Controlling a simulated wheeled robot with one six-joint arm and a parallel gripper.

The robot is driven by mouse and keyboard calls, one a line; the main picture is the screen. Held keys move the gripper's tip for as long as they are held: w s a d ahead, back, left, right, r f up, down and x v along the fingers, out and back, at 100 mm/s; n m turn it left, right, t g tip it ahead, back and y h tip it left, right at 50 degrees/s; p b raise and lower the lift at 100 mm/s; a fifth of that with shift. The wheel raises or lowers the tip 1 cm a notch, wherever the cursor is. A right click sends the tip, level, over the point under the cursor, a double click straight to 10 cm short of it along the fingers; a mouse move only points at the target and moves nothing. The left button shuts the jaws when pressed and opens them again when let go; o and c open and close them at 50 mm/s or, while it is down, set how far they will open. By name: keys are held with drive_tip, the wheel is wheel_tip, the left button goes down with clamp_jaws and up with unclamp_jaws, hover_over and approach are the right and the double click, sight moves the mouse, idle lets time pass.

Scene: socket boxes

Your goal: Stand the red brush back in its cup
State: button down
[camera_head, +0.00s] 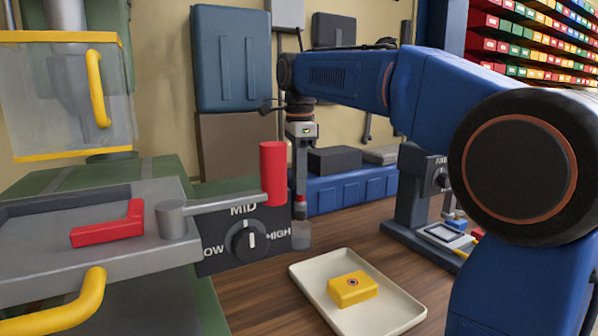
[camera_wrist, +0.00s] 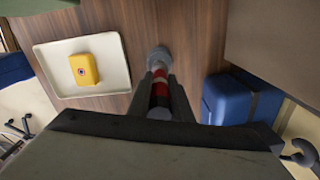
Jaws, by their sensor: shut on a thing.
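My gripper (camera_head: 300,205) points straight down and is shut on the red brush (camera_wrist: 161,101), which has dark and pale bands and a grey end toward the wrist. In the head view only a small red part of the brush (camera_head: 300,198) shows at the fingers. The grey cup (camera_head: 301,236) is directly below the fingers. It also shows just past the fingertips in the wrist view (camera_wrist: 158,55). The brush is roughly upright and lined up with the cup. Whether its lower end is inside the cup or just above it, I cannot tell.
A machine lever with a red grip (camera_head: 273,173) stands close left of my gripper. A cream tray (camera_head: 413,315) with a yellow box (camera_head: 353,289) lies on the wooden table in front. A blue case (camera_head: 345,193) is behind. Bare wood shows right of the cup.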

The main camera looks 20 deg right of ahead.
sight(299, 203)
drive_tip(key=shift+f, duration=3.05)
drive_tip(key=c, duration=1.5)
unclamp_jaws()
drive_tip(key=shift+c, duration=0.2)
wheel_tip(299, 203, up, 16)
drive_tip(key=shift+r, duration=0.65)
